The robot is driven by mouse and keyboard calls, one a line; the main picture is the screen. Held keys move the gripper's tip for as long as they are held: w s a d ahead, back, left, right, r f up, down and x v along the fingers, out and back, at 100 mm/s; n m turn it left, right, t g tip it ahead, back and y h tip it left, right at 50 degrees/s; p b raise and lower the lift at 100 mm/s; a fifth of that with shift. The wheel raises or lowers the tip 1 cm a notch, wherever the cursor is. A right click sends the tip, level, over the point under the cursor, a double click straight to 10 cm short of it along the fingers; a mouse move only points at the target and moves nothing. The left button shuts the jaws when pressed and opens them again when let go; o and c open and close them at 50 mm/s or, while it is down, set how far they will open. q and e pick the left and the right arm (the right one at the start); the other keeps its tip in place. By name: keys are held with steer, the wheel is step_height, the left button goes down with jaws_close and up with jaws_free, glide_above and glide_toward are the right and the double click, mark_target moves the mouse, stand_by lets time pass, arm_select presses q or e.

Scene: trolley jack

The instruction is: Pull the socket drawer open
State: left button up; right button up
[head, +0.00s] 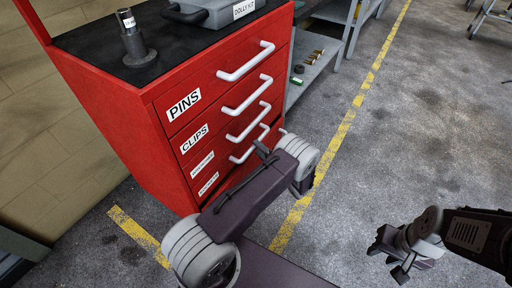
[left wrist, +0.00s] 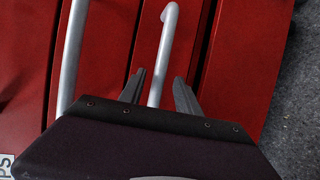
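The red drawer cabinet (head: 150,130) stands at upper left in the head view. Its front has a stack of drawers with pale bar handles; the upper labels read PINS and CLIPS, and the lower two labels are too small to read. The drawers look shut. My left gripper (head: 264,153) is at the lowest handle (head: 248,146). In the left wrist view, the open fingers of the left gripper (left wrist: 158,92) stand on either side of this handle (left wrist: 158,60), with gaps visible. My right gripper (head: 394,256) is open and empty, above the floor at lower right.
A dark peg on a round base (head: 136,45) and a grey DOLLY KIT case (head: 215,10) sit on the cabinet top. A grey shelf (head: 318,72) with small parts stands behind. The floor in front, crossed by a yellow line (head: 345,125), is clear.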

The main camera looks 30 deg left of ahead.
arm_select(q)
steer(key=x, duration=0.3)
steer(key=shift+w+a+b, duration=0.15)
steer(key=shift+a+b, duration=0.1)
steer(key=shift+b, duration=0.1)
jaws_close()
stand_by(1.1)
